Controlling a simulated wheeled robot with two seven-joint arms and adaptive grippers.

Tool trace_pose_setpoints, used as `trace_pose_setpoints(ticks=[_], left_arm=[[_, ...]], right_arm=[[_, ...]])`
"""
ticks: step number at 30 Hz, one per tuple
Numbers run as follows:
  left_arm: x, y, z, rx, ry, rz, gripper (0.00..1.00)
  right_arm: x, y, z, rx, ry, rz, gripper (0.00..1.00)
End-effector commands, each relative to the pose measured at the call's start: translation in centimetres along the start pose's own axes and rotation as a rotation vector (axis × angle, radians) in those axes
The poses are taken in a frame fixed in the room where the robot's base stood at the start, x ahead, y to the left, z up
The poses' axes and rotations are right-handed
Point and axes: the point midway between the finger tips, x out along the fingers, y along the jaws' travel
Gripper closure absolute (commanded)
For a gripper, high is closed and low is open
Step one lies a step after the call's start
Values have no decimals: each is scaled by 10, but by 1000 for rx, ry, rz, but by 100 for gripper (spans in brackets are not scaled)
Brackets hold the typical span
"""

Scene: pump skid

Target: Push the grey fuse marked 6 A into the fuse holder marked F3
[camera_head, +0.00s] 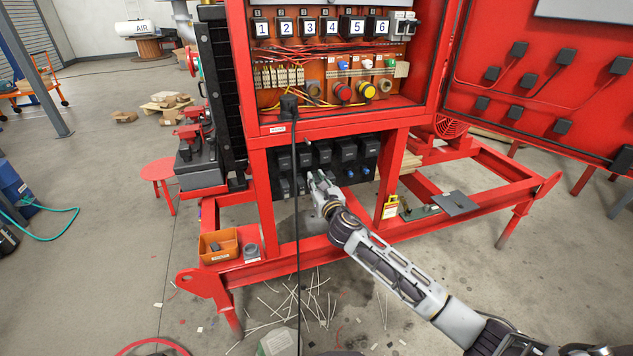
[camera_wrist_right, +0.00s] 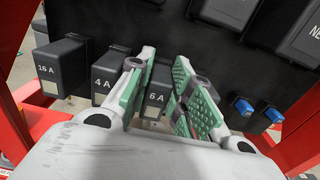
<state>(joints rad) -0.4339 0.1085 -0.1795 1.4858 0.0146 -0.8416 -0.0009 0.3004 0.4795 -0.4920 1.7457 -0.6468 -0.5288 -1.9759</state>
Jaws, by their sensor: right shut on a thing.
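The grey fuse marked 6 A (camera_wrist_right: 155,97) sits between the fingers of my right gripper (camera_wrist_right: 163,62), low on the dark panel in the right wrist view. The right gripper is shut on it. In the head view the right gripper (camera_head: 317,177) reaches the lower row of the dark panel (camera_head: 373,150) under the red cabinet. I cannot tell how deep the fuse sits. No F3 mark is readable, so I cannot tell which holder is F3. The left gripper is out of view.
Dark blocks marked 4 A (camera_wrist_right: 106,88) and 16 A (camera_wrist_right: 60,68) are close left of the fuse. Two blue parts (camera_wrist_right: 243,106) are to its right. Red frame posts (camera_head: 392,175) flank the panel. A black cable (camera_head: 296,230) hangs in front. An orange bin (camera_head: 205,247) is at lower left.

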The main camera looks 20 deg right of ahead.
Motion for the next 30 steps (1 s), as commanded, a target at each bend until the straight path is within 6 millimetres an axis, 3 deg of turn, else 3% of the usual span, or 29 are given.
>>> trace_pose_setpoints(ticks=[30], left_arm=[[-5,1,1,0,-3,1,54]], right_arm=[[-9,0,0,-1,1,0,100]])
